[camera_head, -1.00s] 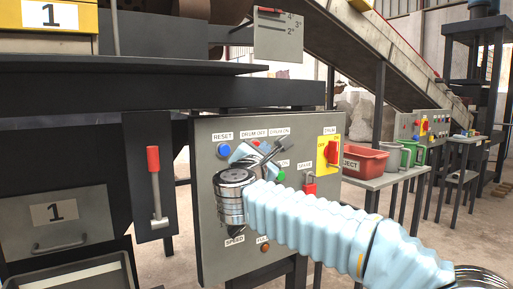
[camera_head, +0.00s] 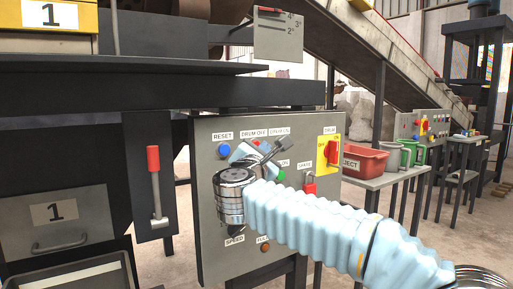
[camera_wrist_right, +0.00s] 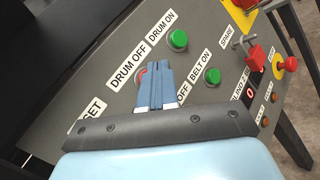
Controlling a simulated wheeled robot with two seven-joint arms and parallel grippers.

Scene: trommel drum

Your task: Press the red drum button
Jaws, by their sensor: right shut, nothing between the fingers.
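The red drum button (camera_wrist_right: 142,73) sits below the DRUM OFF label on the grey control panel (camera_wrist_right: 60,145). Only its edge shows in the right wrist view, and my fingers cover the rest. The right gripper is shut and empty. In the wrist view its blue fingertips (camera_wrist_right: 158,66) overlap the button's right side; I cannot tell whether they touch it. My left gripper is not in view.
A green DRUM ON button (camera_wrist_right: 179,40) and a green BELT ON button (camera_wrist_right: 213,77) lie close to the fingers. A blue RESET button (camera_head: 223,151) is left of the gripper. A red padlock (camera_head: 309,187) and a yellow-backed red switch (camera_head: 332,153) are to the right.

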